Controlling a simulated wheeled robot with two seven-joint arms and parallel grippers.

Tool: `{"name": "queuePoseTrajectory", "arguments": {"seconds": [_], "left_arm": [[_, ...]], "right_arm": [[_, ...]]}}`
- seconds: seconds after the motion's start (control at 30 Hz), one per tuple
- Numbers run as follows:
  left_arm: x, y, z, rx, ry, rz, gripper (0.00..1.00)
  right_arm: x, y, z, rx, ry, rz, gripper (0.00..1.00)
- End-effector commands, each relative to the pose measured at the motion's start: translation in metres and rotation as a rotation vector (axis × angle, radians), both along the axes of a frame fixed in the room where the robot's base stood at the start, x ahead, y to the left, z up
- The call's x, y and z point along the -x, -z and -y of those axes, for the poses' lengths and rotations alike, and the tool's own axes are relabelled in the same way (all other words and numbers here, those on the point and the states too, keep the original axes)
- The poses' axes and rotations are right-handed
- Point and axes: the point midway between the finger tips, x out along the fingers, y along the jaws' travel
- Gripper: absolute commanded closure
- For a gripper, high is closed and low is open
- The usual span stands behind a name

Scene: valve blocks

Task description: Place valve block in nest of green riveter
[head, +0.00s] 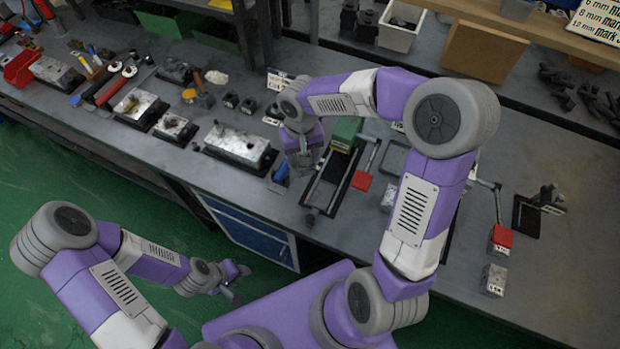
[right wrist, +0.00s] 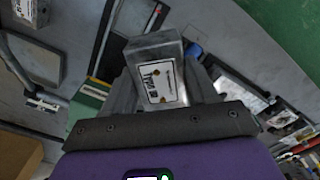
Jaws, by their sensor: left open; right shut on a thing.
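The valve block (right wrist: 158,75) is a grey metal block with a white printed label. In the right wrist view it sits between the fingers of my right gripper (right wrist: 165,95), which is shut on it. In the head view my right gripper (head: 304,162) hangs over the bench just left of the green riveter (head: 347,128); the block is hard to make out there. The riveter has a green head, a dark base and a lever with a red end; its green part also shows in the right wrist view (right wrist: 88,100). Its nest cannot be made out. My left gripper (head: 232,290) is open and empty, low in front of the bench.
Another labelled block (head: 494,280) stands at the bench's right front, near a red lever end (head: 501,238). A long metal-topped fixture (head: 238,145) lies left of my right gripper. A cardboard box (head: 484,52) and a white bin (head: 400,27) stand behind.

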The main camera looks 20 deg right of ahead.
Motion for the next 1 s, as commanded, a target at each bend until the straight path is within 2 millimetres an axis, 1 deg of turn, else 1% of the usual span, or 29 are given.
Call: {"name": "queuePoseTrajectory", "arguments": {"seconds": [0.03, 0.2, 0.3, 0.4, 0.47, 0.7, 0.8, 0.97, 1.0], "left_arm": [[0.0, 0.004, 0.0, 0.0, 0.0, -0.001, 0.57], [0.001, 0.012, 0.0, 0.0, 0.0, -0.002, 0.57], [0.001, 0.015, 0.0, 0.0, 0.0, -0.002, 0.57], [0.001, 0.017, 0.0, 0.0, -0.001, -0.001, 0.57], [0.001, 0.019, 0.0, 0.0, -0.001, -0.001, 0.57], [0.001, 0.029, 0.0, 0.0, -0.001, -0.001, 0.57], [0.001, 0.032, 0.0, 0.0, -0.001, -0.001, 0.57], [0.001, 0.034, 0.0, 0.0, -0.001, -0.001, 0.57], [0.001, 0.035, 0.0, 0.0, -0.001, -0.001, 0.57]], "right_arm": [[0.006, 0.008, 0.007, 0.004, 0.082, -0.002, 0.9], [0.024, 0.031, 0.027, 0.006, 0.408, -0.001, 0.9], [0.033, 0.04, 0.035, 0.005, 0.562, 0.0, 0.9], [0.038, 0.046, 0.04, 0.003, 0.662, 0.001, 0.9], [0.041, 0.053, 0.042, 0.004, 0.695, 0.0, 0.9], [0.042, 0.097, 0.043, 0.004, 0.713, -0.004, 0.9], [0.042, 0.108, 0.043, 0.002, 0.712, -0.001, 0.9], [0.042, 0.118, 0.043, 0.002, 0.711, 0.0, 0.9], [0.042, 0.123, 0.043, 0.002, 0.712, -0.001, 0.9]]}}
